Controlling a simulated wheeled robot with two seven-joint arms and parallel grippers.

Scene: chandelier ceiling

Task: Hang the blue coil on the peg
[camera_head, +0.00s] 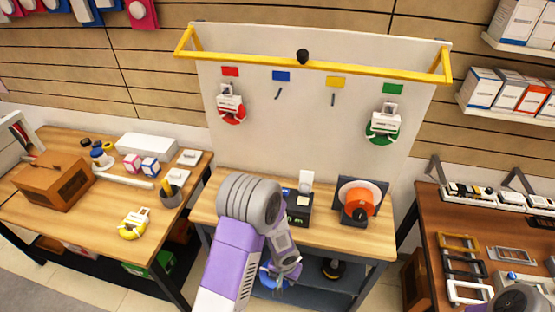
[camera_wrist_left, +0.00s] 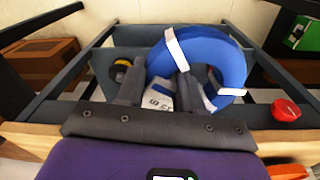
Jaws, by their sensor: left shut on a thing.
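The blue coil (camera_wrist_left: 228,62) is a thick blue ring with white bands and a white tag. My left gripper (camera_wrist_left: 158,92) is shut on its tag, with the ring beyond the fingers. In the head view the blue coil (camera_head: 266,279) shows low, beside the left gripper (camera_head: 284,283), near the bench's front edge and partly hidden by my arm. On the white board, a bare peg (camera_head: 278,95) sits under the blue label (camera_head: 281,76). My right gripper is out of view.
A red coil (camera_head: 231,114) and a green coil (camera_head: 383,131) hang on the board. The peg (camera_head: 333,100) under the yellow label is bare. A yellow coil (camera_head: 133,225) lies on the left table. An orange reel (camera_head: 356,204) and a dark box (camera_head: 299,210) stand on the bench.

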